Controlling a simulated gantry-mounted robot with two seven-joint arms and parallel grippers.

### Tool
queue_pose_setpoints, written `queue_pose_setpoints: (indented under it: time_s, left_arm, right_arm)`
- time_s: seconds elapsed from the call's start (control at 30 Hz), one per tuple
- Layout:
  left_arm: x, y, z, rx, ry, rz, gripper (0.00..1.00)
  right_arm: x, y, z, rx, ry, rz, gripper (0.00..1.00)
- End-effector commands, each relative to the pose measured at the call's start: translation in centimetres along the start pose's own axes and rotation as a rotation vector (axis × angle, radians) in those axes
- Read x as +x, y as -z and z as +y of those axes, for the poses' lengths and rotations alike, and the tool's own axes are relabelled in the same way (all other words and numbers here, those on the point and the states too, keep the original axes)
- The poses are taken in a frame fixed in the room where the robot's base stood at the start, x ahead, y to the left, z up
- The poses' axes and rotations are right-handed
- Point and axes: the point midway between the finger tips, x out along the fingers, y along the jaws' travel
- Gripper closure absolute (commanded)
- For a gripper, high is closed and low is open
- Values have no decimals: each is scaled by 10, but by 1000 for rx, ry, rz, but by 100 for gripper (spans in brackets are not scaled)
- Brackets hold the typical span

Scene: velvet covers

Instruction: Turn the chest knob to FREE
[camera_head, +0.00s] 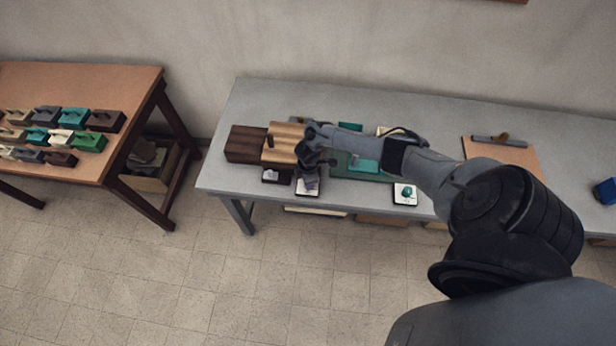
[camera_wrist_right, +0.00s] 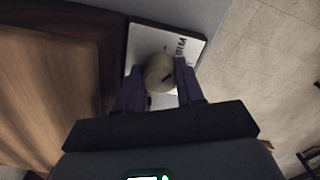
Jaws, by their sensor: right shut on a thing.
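My right gripper (camera_wrist_right: 158,85) is shut on a round beige knob (camera_wrist_right: 159,72) with a short dark mark on its face. The knob sits on a white plate (camera_wrist_right: 190,44) with dark lettering at its right side, partly hidden and hard to read. The knob's plate is beside a brown wooden block (camera_wrist_right: 60,70). In the head view the right gripper (camera_head: 310,164) is low over this white plate (camera_head: 309,190), in front of a light striped wood block (camera_head: 283,137). The knob is too hidden there to show its setting. My left gripper is not in view.
A dark wood block (camera_head: 245,142) stands left of the striped one. A green block (camera_head: 345,168) and a teal knob (camera_head: 407,191) on a white plate are to the right. A blue object (camera_head: 606,191) is at the far right. A brown table (camera_head: 80,78) holds several small blocks.

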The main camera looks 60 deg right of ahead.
Motion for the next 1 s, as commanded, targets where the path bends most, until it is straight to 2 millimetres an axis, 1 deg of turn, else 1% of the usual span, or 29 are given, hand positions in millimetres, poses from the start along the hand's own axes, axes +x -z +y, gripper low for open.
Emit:
queue_pose_setpoints:
  time_s: [0.03,0.4,0.7,1.0]
  left_arm:
    - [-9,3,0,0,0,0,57]
    - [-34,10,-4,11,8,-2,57]
    - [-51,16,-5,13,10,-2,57]
    - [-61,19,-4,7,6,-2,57]
  right_arm:
    - [-5,1,-1,45,2,2,93]
    - [-4,1,-1,397,2,1,93]
    - [-3,1,-1,677,3,1,93]
    - [-2,2,-1,896,2,2,93]
